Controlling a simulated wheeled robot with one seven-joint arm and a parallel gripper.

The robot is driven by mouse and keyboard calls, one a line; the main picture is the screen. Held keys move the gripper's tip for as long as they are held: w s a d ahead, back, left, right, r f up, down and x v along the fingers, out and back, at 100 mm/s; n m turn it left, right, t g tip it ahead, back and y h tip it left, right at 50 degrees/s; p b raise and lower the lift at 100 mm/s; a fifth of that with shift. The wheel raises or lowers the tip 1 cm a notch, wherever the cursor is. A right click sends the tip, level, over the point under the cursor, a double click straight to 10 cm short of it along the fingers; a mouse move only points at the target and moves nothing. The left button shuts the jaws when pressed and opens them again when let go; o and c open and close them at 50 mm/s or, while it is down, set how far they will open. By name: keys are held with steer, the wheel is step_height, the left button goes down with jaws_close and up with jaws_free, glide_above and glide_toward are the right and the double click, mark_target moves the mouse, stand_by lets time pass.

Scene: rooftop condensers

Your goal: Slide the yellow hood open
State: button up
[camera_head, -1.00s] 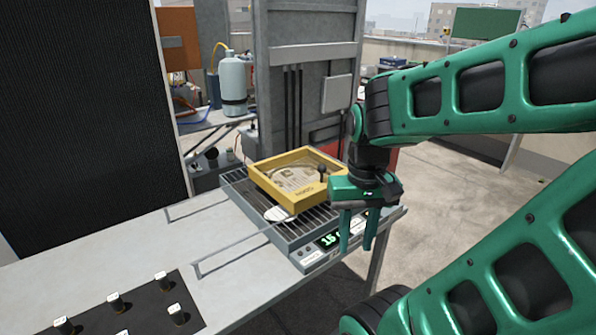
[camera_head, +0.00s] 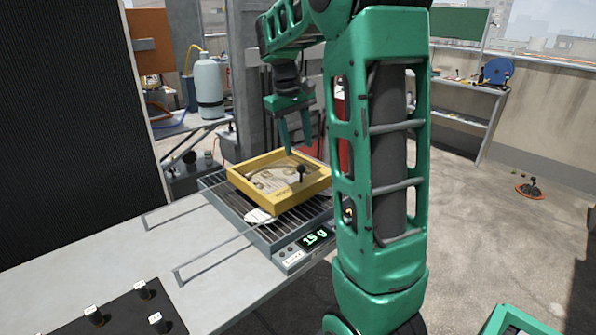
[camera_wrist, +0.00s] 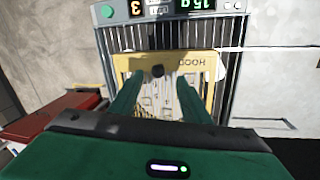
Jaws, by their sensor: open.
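The yellow hood (camera_head: 279,181) is a shallow yellow frame with a clear top and a dark knob (camera_head: 301,173) near its right side. It sits over the slatted grey scale (camera_head: 224,196), whose green display reads 15 g. My gripper (camera_head: 296,153) is open, pointing down above the hood's far right part, behind the knob in the head view. In the wrist view the hood (camera_wrist: 205,62) lies under the fingers, and the knob (camera_wrist: 157,72) shows between and beyond the two green fingertips (camera_wrist: 156,84). I cannot tell the exact gap between fingers and knob.
Two thin rails (camera_head: 224,249) run from the scale across the grey table (camera_head: 150,262). A black mat (camera_head: 120,318) with several small knobbed weights lies at the front left. A pale flat piece (camera_head: 260,216) lies at the scale's front. A gas bottle (camera_head: 209,88) stands behind.

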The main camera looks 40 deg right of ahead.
mark_target(300, 165)
steer(key=f, duration=0.3)
steer(key=d+f, duration=0.1)
steer(key=f, duration=0.3)
steer(key=w+d+f, duration=0.1)
steer(key=f, duration=0.2)
steer(key=shift+d+f, duration=0.25)
steer(key=shift+f, duration=0.05)
steer(key=shift+c, duration=0.6)
jaws_close()
